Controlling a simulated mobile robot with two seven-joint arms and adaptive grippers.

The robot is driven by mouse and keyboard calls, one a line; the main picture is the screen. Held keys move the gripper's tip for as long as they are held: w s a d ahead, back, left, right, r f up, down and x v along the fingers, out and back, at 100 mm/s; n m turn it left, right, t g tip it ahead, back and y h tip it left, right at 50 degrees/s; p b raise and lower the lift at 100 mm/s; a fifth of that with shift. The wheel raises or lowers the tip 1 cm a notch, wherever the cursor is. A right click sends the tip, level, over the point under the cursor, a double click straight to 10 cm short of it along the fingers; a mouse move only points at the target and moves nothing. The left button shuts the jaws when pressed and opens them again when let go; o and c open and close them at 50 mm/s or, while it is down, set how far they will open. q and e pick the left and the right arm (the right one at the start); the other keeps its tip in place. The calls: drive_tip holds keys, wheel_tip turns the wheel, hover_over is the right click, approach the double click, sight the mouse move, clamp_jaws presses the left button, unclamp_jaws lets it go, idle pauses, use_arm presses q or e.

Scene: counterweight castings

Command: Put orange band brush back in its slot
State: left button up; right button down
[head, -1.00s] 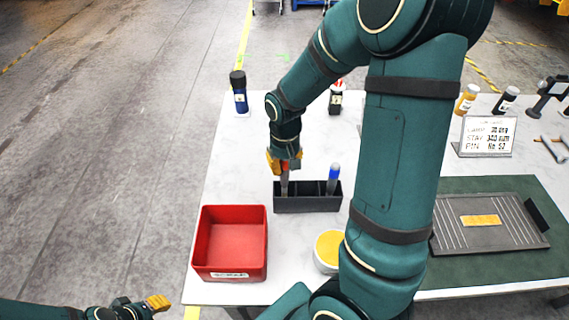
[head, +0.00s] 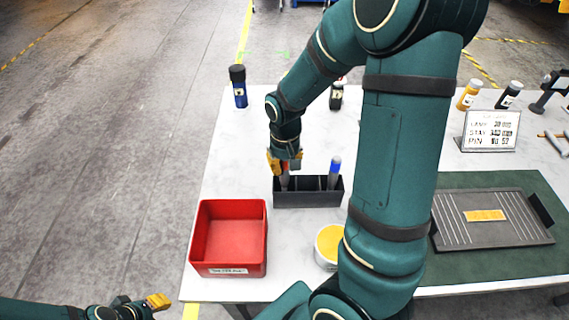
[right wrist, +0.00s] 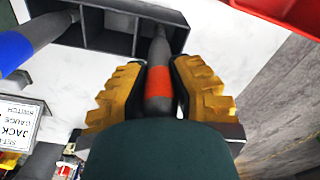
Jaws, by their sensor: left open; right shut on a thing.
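The orange band brush (right wrist: 160,85) is a grey handle with an orange band. My right gripper (right wrist: 158,90) is shut on it; the right gripper also shows in the head view (head: 285,166). The dark slotted holder (head: 308,198) stands on the table below it. In the right wrist view the brush's far end reaches into an end compartment of the holder (right wrist: 110,42); how deep it sits is hidden. A blue band brush (head: 334,172) stands in the compartment at the other end. My left gripper (head: 150,304) is open and empty, off the table at the lower left.
A red bin (head: 230,269) stands front left of the holder. A tub with yellow contents (head: 328,245) is partly behind my right arm. A dark tray (head: 490,220) lies on a green mat at the right. Bottles stand along the back.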

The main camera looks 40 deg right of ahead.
drive_tip(key=shift+f+b, duration=0.45)
drive_tip(key=shift+f, duration=0.2)
drive_tip(key=c, duration=0.9)
unclamp_jaws()
drive_tip(key=shift+r, duration=0.1)
wheel_tip(320, 180, up, 12)
